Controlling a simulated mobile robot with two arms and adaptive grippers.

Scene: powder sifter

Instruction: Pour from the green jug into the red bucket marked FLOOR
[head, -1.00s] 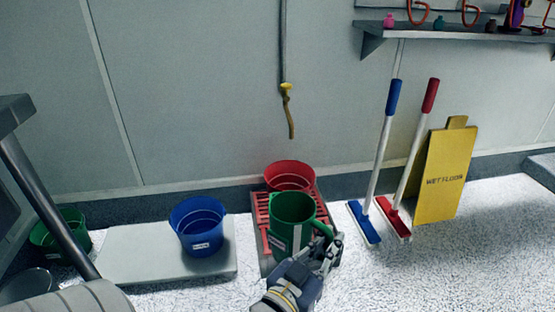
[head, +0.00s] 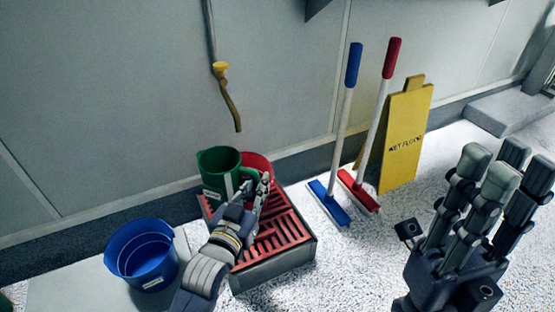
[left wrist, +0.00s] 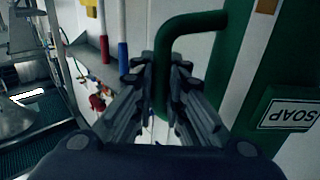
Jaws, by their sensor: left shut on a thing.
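The green jug (head: 219,171) is in the head view, roughly upright or only slightly tilted, at the left of the red bucket (head: 258,164) and overlapping it. Only part of the red bucket's rim and inside shows; its label is hidden. My left gripper (head: 262,192) is shut on the jug's handle. The left wrist view shows the fingers around the green handle (left wrist: 163,75), with a SOAP label (left wrist: 290,113) on the green body. I cannot tell whether jug and bucket touch. My right gripper (head: 495,172) is open and empty at the right.
A red grate (head: 275,240) tops a grey block below the bucket. A blue bucket (head: 142,258) stands at the lower left. A blue squeegee (head: 331,203), a red one (head: 360,190) and a yellow sign (head: 406,140) stand along the wall. A yellow-ended hose (head: 221,70) hangs above.

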